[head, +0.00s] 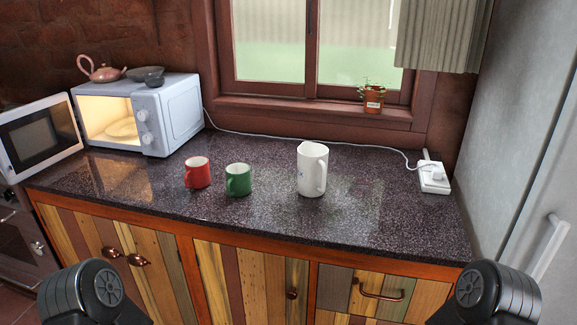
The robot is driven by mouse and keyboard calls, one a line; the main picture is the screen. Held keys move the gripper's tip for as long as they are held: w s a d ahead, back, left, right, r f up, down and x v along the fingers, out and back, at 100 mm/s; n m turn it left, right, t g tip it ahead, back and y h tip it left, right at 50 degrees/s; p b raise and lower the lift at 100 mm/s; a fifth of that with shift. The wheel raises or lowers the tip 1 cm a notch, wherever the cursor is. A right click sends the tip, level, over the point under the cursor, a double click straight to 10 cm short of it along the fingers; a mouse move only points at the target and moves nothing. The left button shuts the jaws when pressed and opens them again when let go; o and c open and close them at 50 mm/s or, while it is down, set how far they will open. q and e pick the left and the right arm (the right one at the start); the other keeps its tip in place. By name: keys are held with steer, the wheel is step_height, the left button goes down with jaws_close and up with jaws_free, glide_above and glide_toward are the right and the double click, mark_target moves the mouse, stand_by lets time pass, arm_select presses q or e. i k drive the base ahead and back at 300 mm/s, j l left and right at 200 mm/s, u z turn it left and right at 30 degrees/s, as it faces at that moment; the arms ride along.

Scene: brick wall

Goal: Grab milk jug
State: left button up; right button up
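A white milk jug (311,170) stands upright on the dark speckled counter (385,205), right of the middle. Its handle is on its right side. My two dark arms show at the bottom left and bottom right corners of the head view. Both are low, in front of the counter and apart from the jug. Neither gripper can be seen.
A red mug (197,172) and a green mug (238,179) stand left of the jug. A microwave (175,115) with its door (40,138) open is at the left. A socket block (433,177) with a white cable is at the right. The counter right of the jug is clear.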

mark_target(315, 174)
steer(key=i+j+u, duration=0.1)
steer(key=j, duration=0.65)
steer(key=i+j, duration=0.1)
steer(key=j, duration=0.65)
steer(key=k+u, duration=0.05)
